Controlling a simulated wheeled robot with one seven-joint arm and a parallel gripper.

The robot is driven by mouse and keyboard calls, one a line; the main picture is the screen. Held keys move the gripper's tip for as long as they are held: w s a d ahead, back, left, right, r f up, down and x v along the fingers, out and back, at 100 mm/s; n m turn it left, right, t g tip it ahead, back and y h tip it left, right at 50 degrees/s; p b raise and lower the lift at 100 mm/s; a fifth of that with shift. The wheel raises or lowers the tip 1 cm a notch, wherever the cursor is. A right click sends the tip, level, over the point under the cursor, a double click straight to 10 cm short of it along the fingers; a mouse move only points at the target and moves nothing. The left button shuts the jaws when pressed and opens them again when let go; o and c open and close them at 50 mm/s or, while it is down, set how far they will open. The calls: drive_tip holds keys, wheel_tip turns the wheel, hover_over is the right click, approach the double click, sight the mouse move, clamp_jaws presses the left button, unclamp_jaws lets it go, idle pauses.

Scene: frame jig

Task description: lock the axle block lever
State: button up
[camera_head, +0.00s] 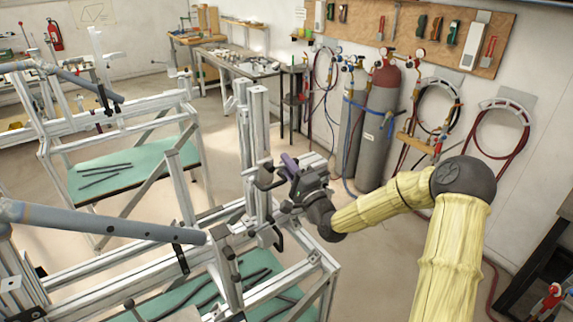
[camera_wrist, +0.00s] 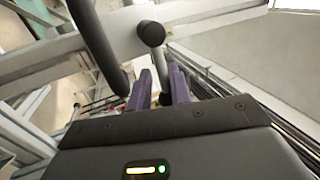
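My gripper (camera_head: 287,166), with purple fingers, is at the upright aluminium posts of the near frame jig in the head view. In the wrist view my gripper (camera_wrist: 159,71) has its two fingers apart with a gap between them. A dark lever with a rounded end (camera_wrist: 151,34) stands just ahead of the fingertips, and its lower part runs down toward the gap. Whether the fingers touch it I cannot tell. A thicker black curved handle (camera_wrist: 98,45) is just left of the fingers. In the head view my gripper partly hides the lever area, and the axle block is not clearly distinguishable.
Upright posts (camera_head: 258,145) stand close to my gripper. A grey tube (camera_head: 110,221) lies across the near jig at left. A second jig (camera_head: 120,127) stands behind it. Gas cylinders (camera_head: 378,125) stand by the wall. Floor right of the jig is clear.

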drive_tip(key=shift+w+d+f, duration=0.15)
drive_tip(key=shift+d, duration=0.3)
drive_tip(key=shift+a, duration=0.25)
drive_tip(key=shift+d, duration=0.1)
